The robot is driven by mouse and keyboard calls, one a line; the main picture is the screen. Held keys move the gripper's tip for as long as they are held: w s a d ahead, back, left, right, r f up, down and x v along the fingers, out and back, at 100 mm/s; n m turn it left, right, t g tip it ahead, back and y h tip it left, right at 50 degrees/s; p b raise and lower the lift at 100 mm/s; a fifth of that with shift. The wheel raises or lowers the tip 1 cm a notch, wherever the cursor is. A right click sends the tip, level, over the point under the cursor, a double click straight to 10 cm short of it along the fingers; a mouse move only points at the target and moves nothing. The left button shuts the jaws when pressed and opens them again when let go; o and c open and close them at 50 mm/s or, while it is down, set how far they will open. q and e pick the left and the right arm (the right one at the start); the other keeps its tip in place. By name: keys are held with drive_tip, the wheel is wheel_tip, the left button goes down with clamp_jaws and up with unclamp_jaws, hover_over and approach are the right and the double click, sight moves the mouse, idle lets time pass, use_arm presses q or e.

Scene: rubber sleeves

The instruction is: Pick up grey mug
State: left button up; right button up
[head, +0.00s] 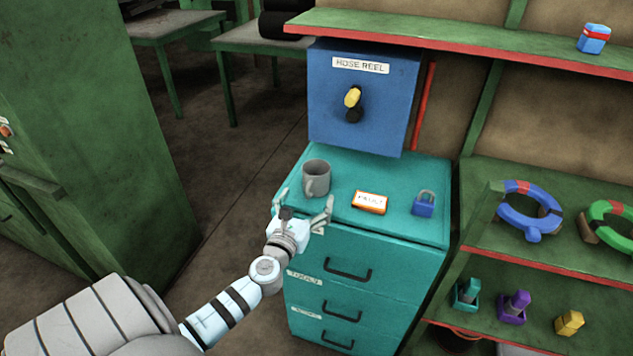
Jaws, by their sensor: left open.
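The grey mug (316,177) stands upright on the left part of the teal drawer cabinet's top (400,178), with its handle towards me. My left gripper (304,200) is open and empty at the cabinet's front left edge. Its two fingers point towards the mug from the near side, one to the left and one to the right of it. The mug looks just beyond the fingertips; I cannot tell if they touch it. My right gripper is not in view.
An orange box with a white label (369,202) and a blue padlock (424,203) sit right of the mug. A blue hose reel box (380,105) rises behind them. Green shelves (540,250) stand at the right. A green cabinet (90,130) stands at the left, with open floor between.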

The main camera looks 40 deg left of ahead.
sight(312, 184)
use_arm(q)
drive_tip(key=x, duration=0.7)
drive_tip(key=shift+w+a+r, duration=0.3)
drive_tip(key=shift+a+r, duration=0.05)
drive_tip(key=shift+w, duration=0.1)
drive_tip(key=c, duration=1.3)
drive_tip(key=shift+r, duration=0.1)
